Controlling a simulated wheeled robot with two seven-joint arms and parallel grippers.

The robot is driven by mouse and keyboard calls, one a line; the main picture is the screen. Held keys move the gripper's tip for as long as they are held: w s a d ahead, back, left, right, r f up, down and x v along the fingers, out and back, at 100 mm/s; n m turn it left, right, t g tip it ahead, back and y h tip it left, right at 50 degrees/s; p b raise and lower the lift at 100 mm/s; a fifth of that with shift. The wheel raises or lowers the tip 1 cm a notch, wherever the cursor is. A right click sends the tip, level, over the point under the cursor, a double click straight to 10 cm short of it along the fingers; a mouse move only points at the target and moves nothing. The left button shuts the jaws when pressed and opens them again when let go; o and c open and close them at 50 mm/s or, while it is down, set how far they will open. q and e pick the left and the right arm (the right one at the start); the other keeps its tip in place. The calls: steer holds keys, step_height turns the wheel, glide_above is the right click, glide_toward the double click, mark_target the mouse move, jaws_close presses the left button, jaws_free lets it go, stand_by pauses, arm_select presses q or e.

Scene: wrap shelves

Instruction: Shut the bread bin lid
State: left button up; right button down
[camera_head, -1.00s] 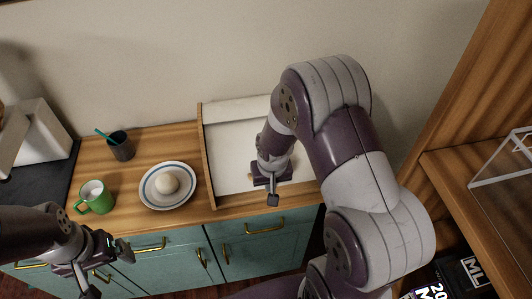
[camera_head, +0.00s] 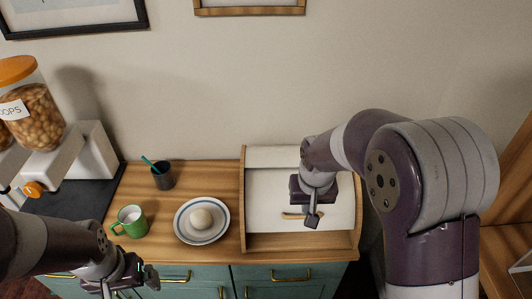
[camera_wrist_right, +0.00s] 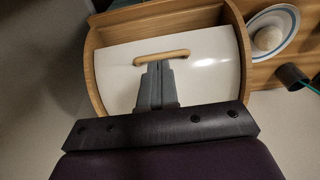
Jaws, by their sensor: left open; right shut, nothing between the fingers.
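The bread bin (camera_head: 243,205) stands on the counter against the wall, with wooden sides and a curved white lid (camera_head: 268,192). The lid is partly down; an open gap with a wooden floor shows below its edge. The lid has a light wooden handle (camera_head: 290,215). My right gripper (camera_head: 312,222) is shut and empty, in front of the lid by the handle. In the right wrist view its fingertips (camera_wrist_right: 158,68) are close to the handle (camera_wrist_right: 162,57); I cannot tell if they touch. My left gripper (camera_head: 128,284) is open and empty at the counter's front left.
A plate (camera_head: 183,232) with a round white item (camera_head: 201,218) sits left of the bin. A green mug (camera_head: 132,222) and a dark cup (camera_head: 163,177) stand further left. A dispenser (camera_head: 90,150) is at the far left. A wooden shelf (camera_head: 505,255) is at right.

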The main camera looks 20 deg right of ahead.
steer(key=s+a+f+n, duration=0.1)
steer(key=s+a+n, duration=0.1)
steer(key=s, duration=0.6)
steer(key=shift+s+a+n+g, duration=0.3)
steer(key=shift+s+a+n, duration=0.05)
steer(key=shift+a+n, duration=0.1)
steer(key=c, duration=1.3)
jaws_free()
steer(key=shift+s+a, duration=0.25)
steer(key=shift+s, duration=0.25)
steer(key=shift+c, duration=0.2)
steer(key=shift+o, duration=0.9)
steer(key=shift+w+a, duration=0.15)
steer(key=w+d+r+n+g+p, duration=0.25)
steer(key=w+n+p, duration=0.25)
steer(key=w+n, duration=0.25)
steer(key=w+d+r+n+g+p, duration=0.1)
steer(key=w+d+r+n+p, duration=0.1)
steer(key=w+d+n+p, duration=0.45)
steer(key=shift+n+y, duration=0.4)
steer(key=shift+n, duration=0.25)
steer(key=a+f+b, duration=0.1)
steer(key=f, duration=0.2)
steer(key=a+f+b, duration=0.1)
steer(key=f, duration=0.3)
steer(key=f+b, duration=0.1)
steer(key=f, duration=0.3)
steer(key=shift+a, duration=0.4)
steer(key=shift+s+f, duration=0.1)
steer(key=shift+f, duration=0.3)
